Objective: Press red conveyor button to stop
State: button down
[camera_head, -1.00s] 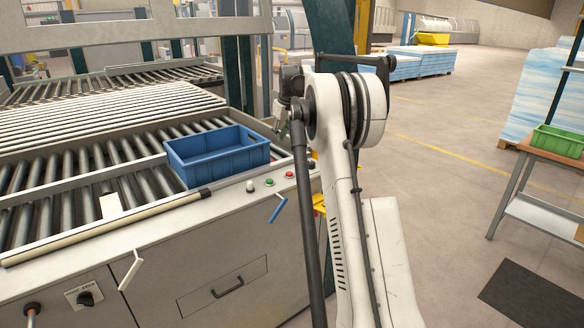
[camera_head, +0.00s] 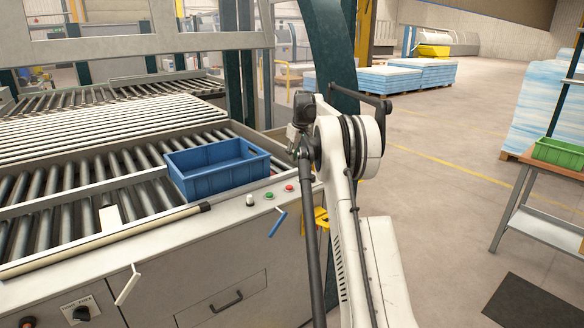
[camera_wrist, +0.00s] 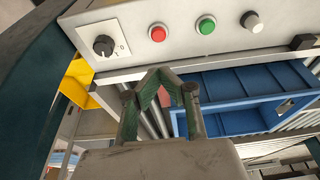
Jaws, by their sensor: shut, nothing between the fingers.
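The red button (camera_head: 289,188) sits on the conveyor's control strip at its right end. In the wrist view the red button (camera_wrist: 157,33) shows unobstructed, straight ahead of and above the fingertips in the picture. My gripper (camera_wrist: 168,76) is shut and empty, with its fingertips apart from the button. In the head view my arm's wrist end is just right of and above the red button; the fingers are hard to make out there. A green button (camera_head: 269,195) is beside the red one and also shows in the wrist view (camera_wrist: 205,25).
A grey knob (camera_head: 250,200) and a black rotary switch (camera_wrist: 103,45) share the panel. A blue crate (camera_head: 220,180) stands on the rollers close behind the buttons. A yellow bracket (camera_head: 320,218) and a dark green post (camera_head: 335,65) are near my arm.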

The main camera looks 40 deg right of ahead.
aim_at(290, 187)
jog(key=x, duration=0.3)
jog(key=p+x, duration=0.1)
jog(key=x, duration=0.7)
jog(key=shift+s+f, duration=0.2)
jog(key=shift+s, duration=0.15)
jog(key=shift+f+p, duration=0.3)
jog(key=shift+f, duration=0.45)
jog(key=shift+a+f+b, duration=0.1)
jog(key=shift+f+b, duration=0.85)
jog(key=shift+r, duration=0.35)
jog(key=w+v, duration=0.1)
jog(key=v, duration=1.2)
jog(key=shift+r, duration=0.35)
